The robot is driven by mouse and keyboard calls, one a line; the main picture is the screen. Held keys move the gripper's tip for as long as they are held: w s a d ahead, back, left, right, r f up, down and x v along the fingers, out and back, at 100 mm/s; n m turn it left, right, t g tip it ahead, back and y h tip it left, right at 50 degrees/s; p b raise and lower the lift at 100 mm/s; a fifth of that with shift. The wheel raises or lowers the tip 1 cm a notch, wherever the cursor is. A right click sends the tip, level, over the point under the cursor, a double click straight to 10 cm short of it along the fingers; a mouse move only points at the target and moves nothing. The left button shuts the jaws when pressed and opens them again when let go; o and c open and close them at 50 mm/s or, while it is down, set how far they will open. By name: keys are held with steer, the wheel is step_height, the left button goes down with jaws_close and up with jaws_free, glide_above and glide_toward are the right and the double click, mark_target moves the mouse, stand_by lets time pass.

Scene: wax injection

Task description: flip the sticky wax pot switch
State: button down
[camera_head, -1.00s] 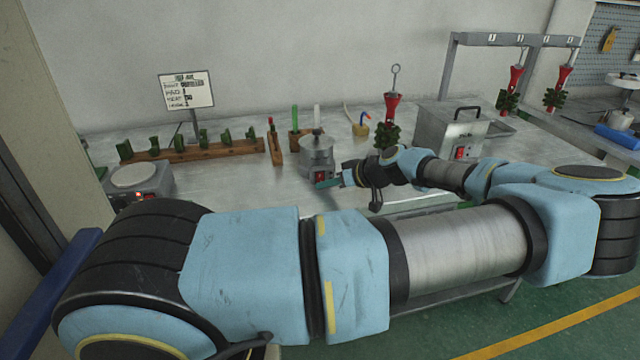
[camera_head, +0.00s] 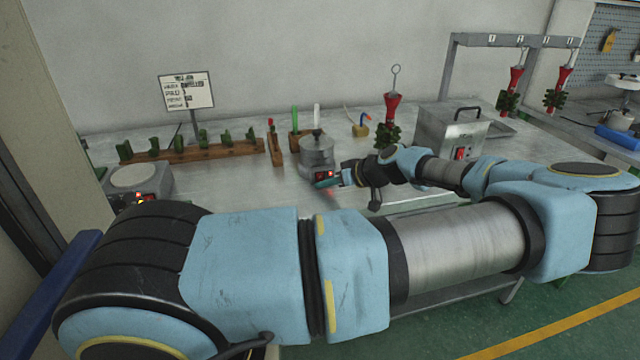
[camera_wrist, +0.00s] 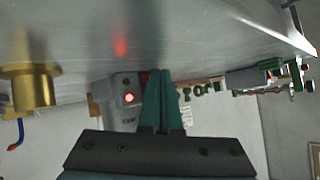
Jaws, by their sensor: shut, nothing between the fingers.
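The wax pot (camera_head: 317,152), a small grey lidded pot with a black knob, stands mid-bench in the head view. Its front control face carries a red switch (camera_head: 320,174) and a lit red lamp. In the wrist view, its grey housing (camera_wrist: 123,84) shows the glowing lamp (camera_wrist: 129,98), and the red switch (camera_wrist: 144,77) is partly hidden beside the fingers. My gripper (camera_head: 322,183) is shut and empty, its green fingertips close in front of the pot's face. The fingertips (camera_wrist: 162,73) overlap the switch area in the wrist view; I cannot tell whether they touch it.
A hot plate (camera_head: 135,180) with lit lamps stands at left. A wooden rack (camera_head: 190,150) of green pieces is behind. A metal box (camera_head: 450,135) with a red switch and a red funnel-topped tree (camera_head: 392,110) stand right of the pot.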

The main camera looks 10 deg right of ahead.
mark_target(332, 206)
steer(key=shift+s, duration=0.1)
steer(key=shift+s, duration=0.6)
steer(key=shift+d, duration=0.1)
steer(key=shift+s+d+r+p, duration=0.15)
steer(key=shift+s+r+p, duration=0.05)
steer(key=shift+s, duration=1.05)
steer(key=shift+s+d+r+p, duration=0.15)
steer(key=shift+s, duration=1.05)
